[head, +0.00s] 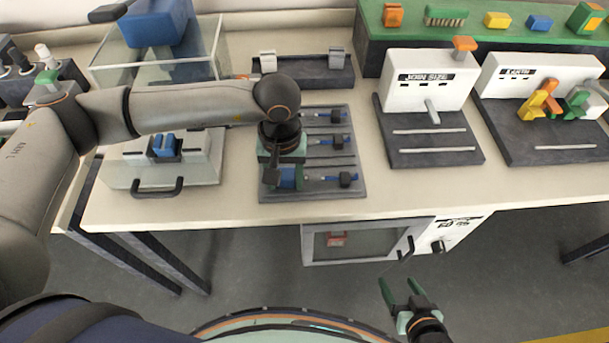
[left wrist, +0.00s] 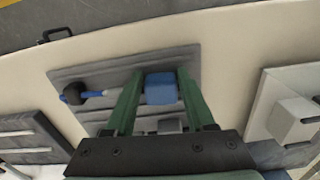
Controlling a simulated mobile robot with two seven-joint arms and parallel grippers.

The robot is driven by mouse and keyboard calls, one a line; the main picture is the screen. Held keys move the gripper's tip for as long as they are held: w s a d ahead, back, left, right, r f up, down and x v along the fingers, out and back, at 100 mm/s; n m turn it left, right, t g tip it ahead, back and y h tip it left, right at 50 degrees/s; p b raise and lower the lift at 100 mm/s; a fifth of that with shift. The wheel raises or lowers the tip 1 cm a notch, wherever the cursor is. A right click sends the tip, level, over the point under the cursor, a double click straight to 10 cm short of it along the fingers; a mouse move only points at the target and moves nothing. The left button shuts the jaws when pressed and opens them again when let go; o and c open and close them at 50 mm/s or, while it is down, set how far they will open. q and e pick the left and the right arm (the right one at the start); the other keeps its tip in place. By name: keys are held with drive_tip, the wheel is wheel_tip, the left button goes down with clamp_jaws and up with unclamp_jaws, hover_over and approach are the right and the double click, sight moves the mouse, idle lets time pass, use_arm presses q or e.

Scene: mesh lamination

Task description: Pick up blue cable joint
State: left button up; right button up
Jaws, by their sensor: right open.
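A blue cable joint (left wrist: 161,88) lies on the grey board in the left wrist view. Its blue block sits between the two green fingers of my left gripper (left wrist: 160,78), with small gaps at its sides. In the head view my left gripper (head: 284,178) is low over the front left of the board (head: 335,196) and hides part of the joint. A thin blue cable piece with a black holder (head: 345,179) lies to the right. My right gripper (head: 402,290) is open and empty in front of the table.
More blue cable pieces (head: 338,140) lie further back on the board. A grey box with a black handle (head: 172,187) stands to the left. White stations (head: 428,80) stand to the right, and a glass case (head: 205,70) at the back left.

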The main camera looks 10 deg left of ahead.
use_arm(q)
clamp_jaws()
drive_tip(key=shift+r, duration=0.1)
idle(0.3)
